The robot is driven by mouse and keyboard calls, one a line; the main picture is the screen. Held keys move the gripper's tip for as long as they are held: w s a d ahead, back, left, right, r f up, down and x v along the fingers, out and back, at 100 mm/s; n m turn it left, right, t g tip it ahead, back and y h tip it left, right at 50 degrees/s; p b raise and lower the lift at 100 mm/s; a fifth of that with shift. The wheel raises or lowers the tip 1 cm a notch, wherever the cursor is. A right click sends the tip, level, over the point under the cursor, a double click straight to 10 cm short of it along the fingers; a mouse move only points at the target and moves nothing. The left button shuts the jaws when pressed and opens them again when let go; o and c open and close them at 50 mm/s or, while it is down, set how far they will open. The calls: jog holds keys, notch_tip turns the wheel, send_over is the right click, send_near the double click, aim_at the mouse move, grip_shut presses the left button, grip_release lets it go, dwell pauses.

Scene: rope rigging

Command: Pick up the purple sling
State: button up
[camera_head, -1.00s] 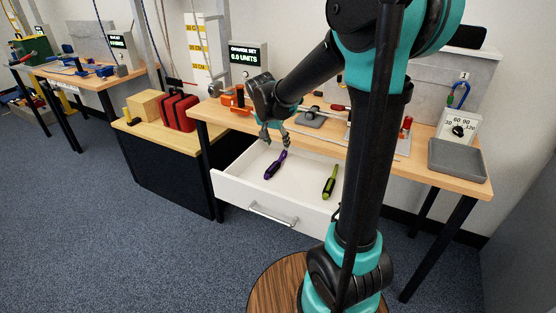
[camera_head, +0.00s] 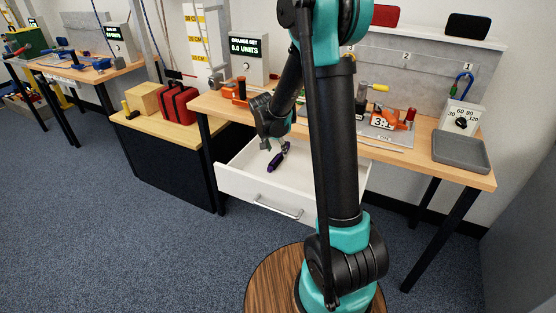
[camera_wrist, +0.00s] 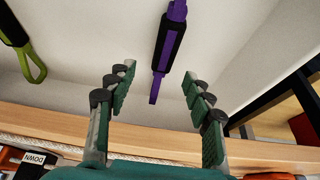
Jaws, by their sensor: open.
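The purple sling (camera_head: 275,163), with a black middle part, lies in the open white drawer (camera_head: 227,183) under the workbench. In the wrist view the purple sling (camera_wrist: 169,45) lies ahead of my fingers, roughly in line with the gap between them and apart from both. My gripper (camera_head: 275,143) is over the drawer near the sling's far end.
The wooden bench top (camera_head: 212,103) runs along the drawer's far side, and its edge (camera_wrist: 150,138) shows close to my fingers. Tools, an orange-set display (camera_head: 247,58) and a grey tray (camera_head: 460,151) stand on it.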

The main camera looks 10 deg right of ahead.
aim_at(278, 157)
jog(key=x, duration=0.4)
jog(key=shift+w+a+f, duration=0.15)
jog(key=shift+w+a, duration=0.05)
jog(key=shift+w+d+f, duration=0.1)
jog(key=shift+w+f, duration=0.05)
jog(key=shift+f, duration=0.25)
jog(key=shift+f, duration=0.25)
dwell(0.3)
grip_shut()
dwell(0.4)
